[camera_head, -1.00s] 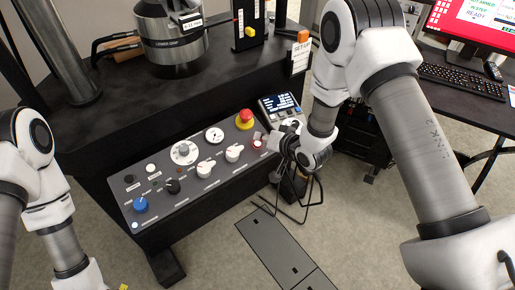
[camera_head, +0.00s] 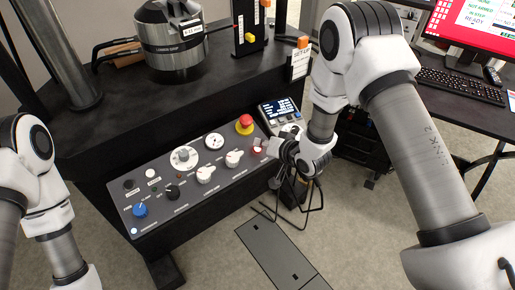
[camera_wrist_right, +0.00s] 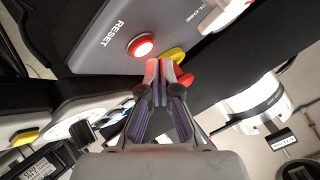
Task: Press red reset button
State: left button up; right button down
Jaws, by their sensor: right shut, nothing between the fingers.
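The red reset button (camera_head: 257,151) is at the right end of the grey control panel (camera_head: 190,205). In the right wrist view the button (camera_wrist_right: 141,46) glows, with a pale centre and the word RESET beside it. My right gripper (camera_head: 270,148) is shut and empty, at the panel's right end close to the button. In the wrist view its fingertips (camera_wrist_right: 161,68) lie just below and right of the button, with red light on them. I cannot tell whether they touch it. My left arm shows at the left edge, but its gripper is out of view.
A red emergency stop (camera_head: 245,121) on a yellow base sits just behind the reset button. Knobs, including a blue one (camera_head: 140,210), and a gauge (camera_head: 214,141) fill the panel. A small display unit (camera_head: 280,110) stands behind my right gripper. A desk with a keyboard (camera_head: 460,85) is at right.

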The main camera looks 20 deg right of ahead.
dwell(0.4)
jog(key=shift+w+f, duration=0.15)
jog(key=shift+f, duration=0.25)
jog(key=shift+f+b, duration=0.35)
jog(key=shift+b, duration=0.15)
dwell(0.6)
jog(key=shift+r+p, duration=0.7)
jog(key=shift+r, duration=0.1)
jog(key=shift+s+r+p, duration=0.2)
jog(key=shift+r+p, duration=0.25)
jog(key=shift+r, duration=0.05)
jog(key=r+p, duration=0.1)
jog(key=r, duration=0.1)
jog(key=s+r+p, duration=0.1)
jog(key=p, duration=0.1)
jog(key=shift+d+r, duration=0.2)
jog(key=shift+r, duration=0.2)
